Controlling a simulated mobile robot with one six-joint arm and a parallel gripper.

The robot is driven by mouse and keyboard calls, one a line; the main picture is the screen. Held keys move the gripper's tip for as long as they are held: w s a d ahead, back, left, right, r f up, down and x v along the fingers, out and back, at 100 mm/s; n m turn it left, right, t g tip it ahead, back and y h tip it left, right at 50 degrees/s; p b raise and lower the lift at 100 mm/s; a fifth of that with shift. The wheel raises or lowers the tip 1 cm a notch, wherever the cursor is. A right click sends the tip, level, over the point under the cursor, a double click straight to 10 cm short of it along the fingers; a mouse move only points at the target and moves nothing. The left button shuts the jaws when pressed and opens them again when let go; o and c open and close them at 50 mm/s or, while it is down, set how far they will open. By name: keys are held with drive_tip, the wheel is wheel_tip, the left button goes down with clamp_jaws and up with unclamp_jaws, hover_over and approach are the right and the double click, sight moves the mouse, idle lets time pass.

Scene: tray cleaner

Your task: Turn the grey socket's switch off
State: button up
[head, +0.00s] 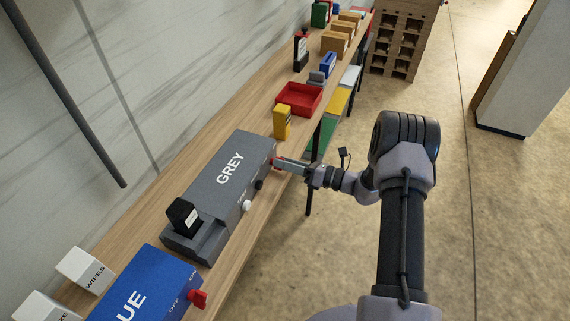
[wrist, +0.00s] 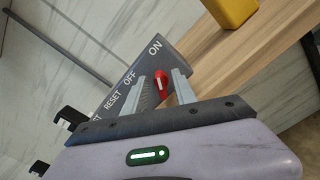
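The grey socket (head: 207,160) is a long box on the wooden bench, marked GREY. Its red switch (wrist: 161,83) shows in the wrist view between my gripper's fingers, near the ON and OFF labels; a white mark runs along it. I cannot tell which label the mark points to. My gripper (wrist: 159,76) is open, with one finger on each side of the switch; contact is not clear. In the head view my gripper (head: 279,161) reaches the socket's far right end and mostly hides the switch.
A white knob (head: 247,206) and a black knob (head: 259,184) are on the same face. A black block (head: 183,216) stands in the socket's near end. A yellow box (head: 282,123) and red tray (head: 299,99) stand beyond. A blue box (head: 150,285) with a red switch is nearer.

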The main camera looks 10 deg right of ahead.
drive_tip(key=shift+c, duration=0.2)
clamp_jaws()
drive_tip(key=shift+n, duration=0.3)
drive_tip(key=shift+a+f+n+b, duration=0.1)
drive_tip(key=shift+n+b, duration=0.85)
drive_tip(key=shift+n, duration=0.05)
drive_tip(key=n+b, duration=0.3)
drive_tip(key=n, duration=0.1)
drive_tip(key=shift+s+n, duration=0.15)
drive_tip(key=shift+n, duration=0.15)
drive_tip(key=n+b, duration=0.4)
drive_tip(key=shift+s+a+f+n, duration=0.1)
drive_tip(key=shift+a+n, duration=0.05)
drive_tip(key=shift+n, duration=0.25)
drive_tip(key=shift+n+b, duration=1)
drive_tip(key=shift+b, duration=0.05)
